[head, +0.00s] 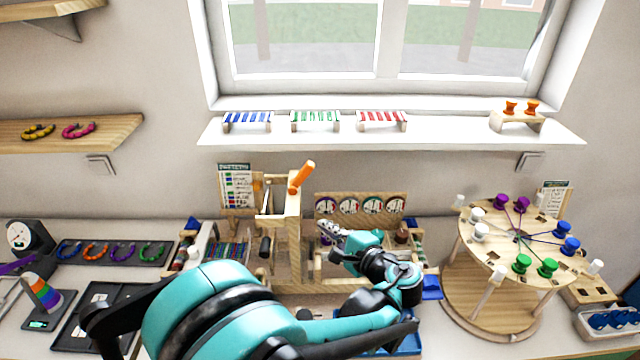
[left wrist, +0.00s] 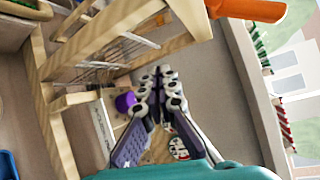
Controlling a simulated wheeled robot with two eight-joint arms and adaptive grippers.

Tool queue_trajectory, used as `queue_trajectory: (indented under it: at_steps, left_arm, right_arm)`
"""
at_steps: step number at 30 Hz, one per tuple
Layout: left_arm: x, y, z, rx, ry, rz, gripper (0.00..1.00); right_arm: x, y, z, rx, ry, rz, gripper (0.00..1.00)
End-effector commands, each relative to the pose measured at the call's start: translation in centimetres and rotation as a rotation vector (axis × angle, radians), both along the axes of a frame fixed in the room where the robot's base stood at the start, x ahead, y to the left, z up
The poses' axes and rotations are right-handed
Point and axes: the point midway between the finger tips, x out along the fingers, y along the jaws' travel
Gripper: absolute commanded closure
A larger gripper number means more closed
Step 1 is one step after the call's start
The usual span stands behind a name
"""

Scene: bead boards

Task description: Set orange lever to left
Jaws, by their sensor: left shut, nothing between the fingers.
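The orange lever (head: 303,176) stands on top of a wooden frame (head: 293,225) in the middle of the bench, its upper end leaning to the right in the head view. It also shows at the top edge of the left wrist view (left wrist: 248,9), partly cut off. My left gripper (head: 326,230) is in front of the gauge board, to the right of the wooden frame and below the lever. In the left wrist view its fingers (left wrist: 160,76) are shut and empty, apart from the lever. My right gripper is not in view.
A wooden board with several round gauges (head: 360,204) stands behind my gripper. A round wooden table with coloured spools (head: 520,240) is at the right. A purple piece (left wrist: 125,102) lies near my fingers in the wrist view. The windowsill (head: 450,130) holds small bead racks.

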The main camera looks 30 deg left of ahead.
Motion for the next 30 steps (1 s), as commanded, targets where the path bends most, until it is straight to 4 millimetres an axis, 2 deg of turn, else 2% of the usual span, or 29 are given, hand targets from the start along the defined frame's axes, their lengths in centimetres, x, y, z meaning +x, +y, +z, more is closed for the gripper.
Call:
queue_trajectory:
  at_steps: [1, 4, 12, 18, 30]
  left_arm:
    - [0.9, -0.6, 0.4, 0.08, -0.001, 0.004, 1.0]
    - [1.9, -2.0, 1.6, 0.249, -0.008, 0.024, 1.0]
    - [2.2, -6.2, 3.4, 0.566, -0.057, 0.089, 1.0]
    - [1.9, -7.6, 3.7, 0.646, -0.077, 0.112, 1.0]
    - [1.9, -7.3, 3.9, 0.649, -0.077, 0.114, 1.0]
  right_arm:
    - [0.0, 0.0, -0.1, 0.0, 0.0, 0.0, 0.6]
    - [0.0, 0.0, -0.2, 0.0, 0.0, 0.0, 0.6]
    - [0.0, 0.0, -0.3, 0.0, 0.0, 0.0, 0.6]
    - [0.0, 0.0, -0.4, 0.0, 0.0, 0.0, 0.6]
    - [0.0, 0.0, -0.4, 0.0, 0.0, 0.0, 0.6]
